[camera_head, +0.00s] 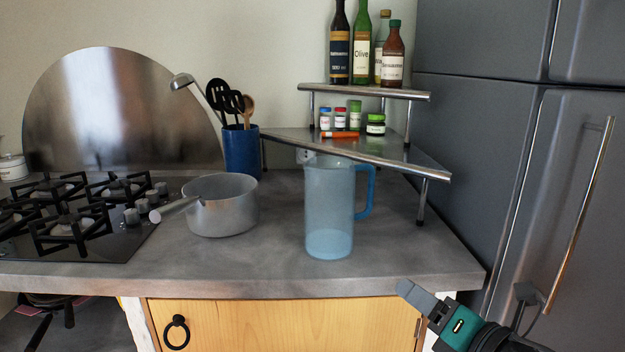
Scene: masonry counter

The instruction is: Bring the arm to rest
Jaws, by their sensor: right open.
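My right gripper (464,291) is at the lower right, in front of the counter's front right corner. It is open, and I see nothing between its fingers. Part of it runs out of the bottom of the picture. A clear blue jug (329,212) with a blue handle stands upright on the counter, up and to the left of the gripper and apart from it. My left gripper is not in view.
A grey saucepan (228,212) stands left of the jug, beside the gas hob (100,245). A blue utensil pot (241,152) and a two-tier corner shelf (390,152) with bottles and jars are behind. A grey fridge (560,180) bounds the right. The counter (420,262) right of the jug is clear.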

